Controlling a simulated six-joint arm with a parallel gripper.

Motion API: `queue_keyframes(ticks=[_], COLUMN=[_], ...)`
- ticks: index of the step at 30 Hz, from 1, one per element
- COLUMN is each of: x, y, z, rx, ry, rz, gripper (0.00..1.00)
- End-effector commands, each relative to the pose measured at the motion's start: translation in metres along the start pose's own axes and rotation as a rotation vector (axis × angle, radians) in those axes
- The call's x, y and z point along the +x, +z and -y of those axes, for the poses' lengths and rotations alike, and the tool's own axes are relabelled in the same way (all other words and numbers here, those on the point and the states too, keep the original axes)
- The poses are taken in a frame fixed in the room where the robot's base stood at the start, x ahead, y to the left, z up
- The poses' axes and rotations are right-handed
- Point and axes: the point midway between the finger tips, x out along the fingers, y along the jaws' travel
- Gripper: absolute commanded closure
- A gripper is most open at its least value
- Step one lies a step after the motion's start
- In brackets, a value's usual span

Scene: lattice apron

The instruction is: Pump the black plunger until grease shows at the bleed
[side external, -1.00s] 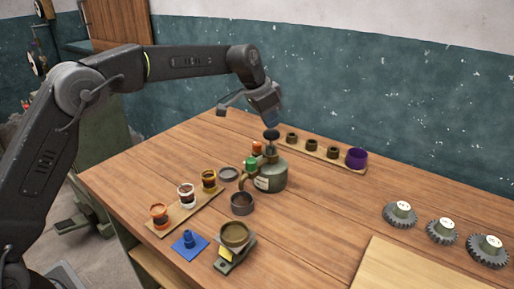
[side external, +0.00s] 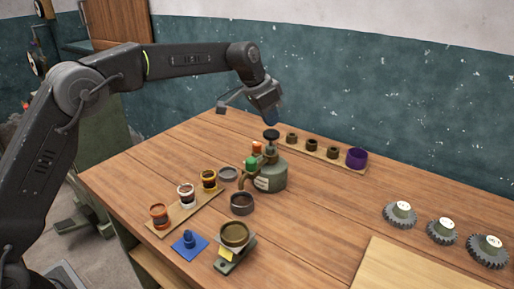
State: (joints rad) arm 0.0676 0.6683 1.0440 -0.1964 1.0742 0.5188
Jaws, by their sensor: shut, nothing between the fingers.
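The black plunger (side external: 271,135) is a dark knob on top of a grey-green pump can (side external: 271,175) with a pale label. The can stands upright on the wooden table. A green knob (side external: 251,162) and a curved spout (side external: 243,177) are on its left side, and an orange-red knob (side external: 257,147) shows behind. I cannot tell which part is the bleed, and no grease is clearly visible there. My gripper (side external: 272,120) points down just above the plunger, shut and empty. Whether a small gap separates its tips from the plunger is hard to tell.
An open grey cup (side external: 241,204) stands below the spout. A board (side external: 180,211) with several small jars is at left, a blue block (side external: 189,244) and a pot on a scale (side external: 235,235) in front. Bushings and a purple ring (side external: 357,158) stand behind; gears (side external: 443,231) are right.

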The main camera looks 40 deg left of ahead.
Motion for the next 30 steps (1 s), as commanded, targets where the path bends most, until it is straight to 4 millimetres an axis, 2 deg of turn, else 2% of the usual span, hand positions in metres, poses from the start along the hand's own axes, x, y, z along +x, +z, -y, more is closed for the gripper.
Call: queue_keyframes(ticks=[30], x=[0.033], y=[0.014], z=[0.000], rx=[0.000], ry=[0.002], rz=[0.004], gripper=[1.00])
